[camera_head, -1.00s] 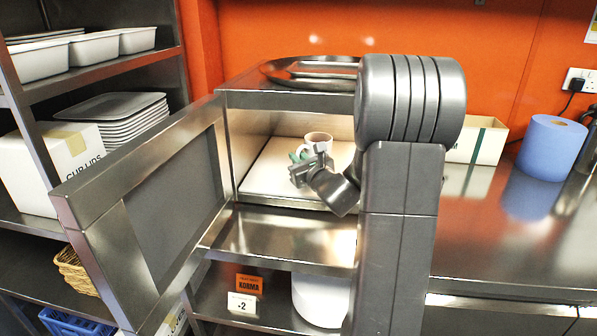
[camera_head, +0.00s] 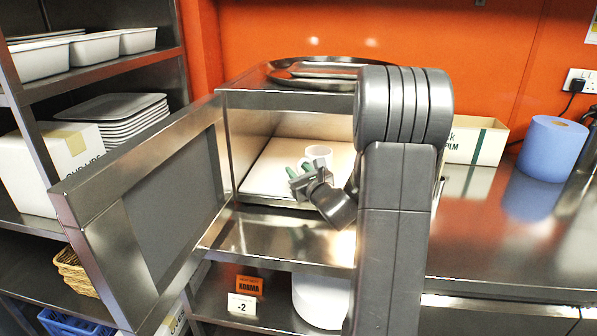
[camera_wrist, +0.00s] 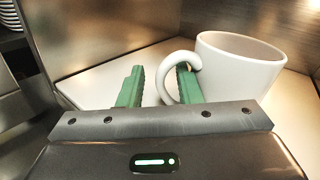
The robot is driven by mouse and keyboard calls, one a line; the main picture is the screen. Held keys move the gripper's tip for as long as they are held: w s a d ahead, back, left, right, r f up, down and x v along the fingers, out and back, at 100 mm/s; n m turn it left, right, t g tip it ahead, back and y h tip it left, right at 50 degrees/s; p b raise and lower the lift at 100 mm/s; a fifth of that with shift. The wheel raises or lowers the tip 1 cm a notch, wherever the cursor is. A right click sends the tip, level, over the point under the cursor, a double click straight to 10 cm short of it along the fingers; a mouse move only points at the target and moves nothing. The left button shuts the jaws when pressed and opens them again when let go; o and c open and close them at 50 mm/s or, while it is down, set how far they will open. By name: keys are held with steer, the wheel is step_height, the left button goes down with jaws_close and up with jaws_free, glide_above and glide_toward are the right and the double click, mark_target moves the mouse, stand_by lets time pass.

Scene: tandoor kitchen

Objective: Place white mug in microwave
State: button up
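The white mug (camera_head: 319,153) stands upright inside the open microwave (camera_head: 285,101), and appears to rest on its pale floor plate (camera_head: 262,172). My gripper (camera_head: 297,172) reaches into the cavity just in front of the mug. In the wrist view, the mug (camera_wrist: 240,68) is at the right with its handle toward my gripper (camera_wrist: 158,80). The two green fingers are apart. The left finger is clear of the handle; the right finger overlaps the handle loop. Whether it touches the handle cannot be told. My arm hides the microwave's right side.
The microwave door (camera_head: 172,185) stands open to the left, near a shelf with a cardboard box (camera_head: 35,180). A metal tray (camera_head: 310,72) lies on the microwave's top. A blue paper roll (camera_head: 552,148) stands on the right counter, whose front part is clear.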

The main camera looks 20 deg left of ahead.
steer(key=shift+r, duration=0.2)
steer(key=b+v, duration=0.1)
steer(key=v, duration=1.1)
stand_by(0.8)
